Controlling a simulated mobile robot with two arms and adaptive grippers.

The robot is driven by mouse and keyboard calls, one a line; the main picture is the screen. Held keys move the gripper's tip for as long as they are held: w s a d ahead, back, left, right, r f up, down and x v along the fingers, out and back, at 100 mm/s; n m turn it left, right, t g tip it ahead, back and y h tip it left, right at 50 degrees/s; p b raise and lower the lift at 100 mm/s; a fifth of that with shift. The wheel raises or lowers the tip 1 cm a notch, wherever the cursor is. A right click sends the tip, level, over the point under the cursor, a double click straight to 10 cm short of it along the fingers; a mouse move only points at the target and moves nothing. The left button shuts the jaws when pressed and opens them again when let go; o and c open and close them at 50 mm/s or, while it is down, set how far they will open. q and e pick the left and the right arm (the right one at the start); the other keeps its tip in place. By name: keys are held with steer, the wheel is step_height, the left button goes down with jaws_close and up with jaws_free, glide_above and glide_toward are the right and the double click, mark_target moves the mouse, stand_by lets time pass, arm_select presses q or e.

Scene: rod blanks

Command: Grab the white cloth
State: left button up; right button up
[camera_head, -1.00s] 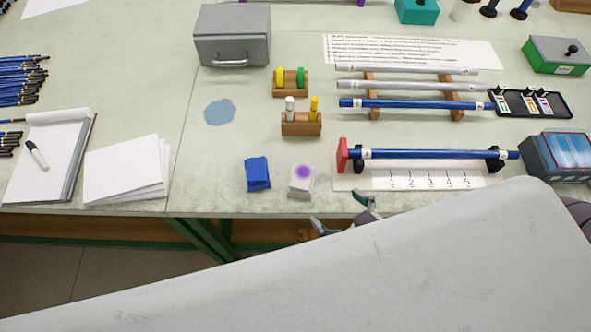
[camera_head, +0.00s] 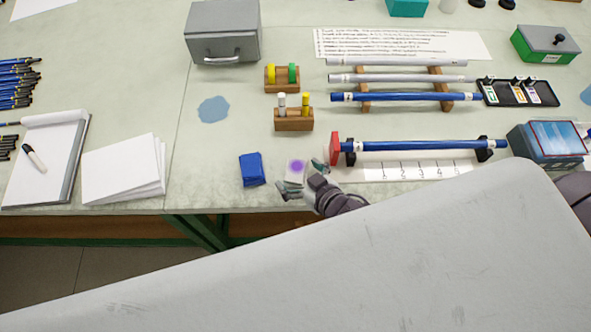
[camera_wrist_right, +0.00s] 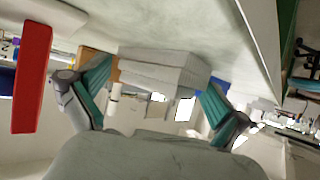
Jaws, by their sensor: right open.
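The white cloth (camera_head: 295,172) is a small folded stack with a purple spot on top. It lies near the table's front edge, right of the blue cloth (camera_head: 251,169). My right gripper (camera_head: 302,178) is open around the white cloth, one fingertip on its far right side and one on its near left side. In the right wrist view the layered white cloth (camera_wrist_right: 165,65) shows between the spread teal fingers of my right gripper (camera_wrist_right: 155,88), with space beside them. I cannot tell whether a finger touches it. My left gripper is not in view.
A red end stop (camera_head: 334,148) and a rod rack with a blue rod (camera_head: 420,145) stand close on the right. A wooden holder (camera_head: 293,120) with a white and a yellow piece stands behind. The table around the blue puddle-like patch (camera_head: 213,109) is clear.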

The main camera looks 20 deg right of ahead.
steer(key=c, duration=1)
steer(key=shift+r, duration=0.1)
